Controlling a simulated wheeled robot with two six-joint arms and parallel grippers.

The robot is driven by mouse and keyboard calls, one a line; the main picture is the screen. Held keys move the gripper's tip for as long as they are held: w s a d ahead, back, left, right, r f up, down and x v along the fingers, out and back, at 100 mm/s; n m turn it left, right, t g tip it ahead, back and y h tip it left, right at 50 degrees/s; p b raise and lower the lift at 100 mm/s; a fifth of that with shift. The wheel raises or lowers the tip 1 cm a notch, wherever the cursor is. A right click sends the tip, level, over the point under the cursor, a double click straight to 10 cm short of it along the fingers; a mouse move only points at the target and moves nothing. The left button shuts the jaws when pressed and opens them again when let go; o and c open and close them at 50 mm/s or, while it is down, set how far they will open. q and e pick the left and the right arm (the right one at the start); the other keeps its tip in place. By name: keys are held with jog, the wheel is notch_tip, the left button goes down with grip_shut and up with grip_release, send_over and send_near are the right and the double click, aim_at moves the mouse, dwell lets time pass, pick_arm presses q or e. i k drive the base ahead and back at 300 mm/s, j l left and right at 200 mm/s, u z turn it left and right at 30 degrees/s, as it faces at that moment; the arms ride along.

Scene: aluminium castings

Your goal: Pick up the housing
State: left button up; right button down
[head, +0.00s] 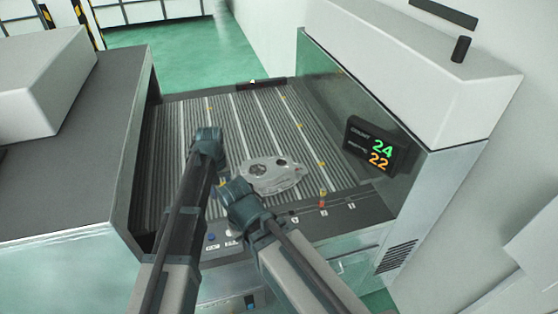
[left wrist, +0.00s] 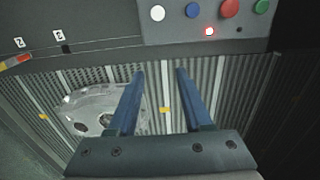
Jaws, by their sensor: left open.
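The housing (head: 276,177) is a flat, silvery-grey casting with round holes. It lies on the ribbed conveyor bed (head: 245,115), near its front edge. In the left wrist view the housing (left wrist: 92,104) is at the left. My left gripper (left wrist: 161,72) has its two blue fingers apart with only ribbed bed visible between them. Its left finger overlaps the housing's right end in the picture; I cannot tell whether they touch.
A display (head: 373,149) reading 24 and 22 is on the right wall of the enclosure. A front panel carries coloured buttons (left wrist: 229,8) and a lit red lamp. A grey cabinet (head: 75,150) stands at the left. The far part of the bed is clear.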

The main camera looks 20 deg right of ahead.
aim_at(280, 173)
jog(key=i+l, duration=0.2)
jog(key=l, duration=0.15)
jog(key=i+l, duration=0.45)
jog(key=l, duration=0.3)
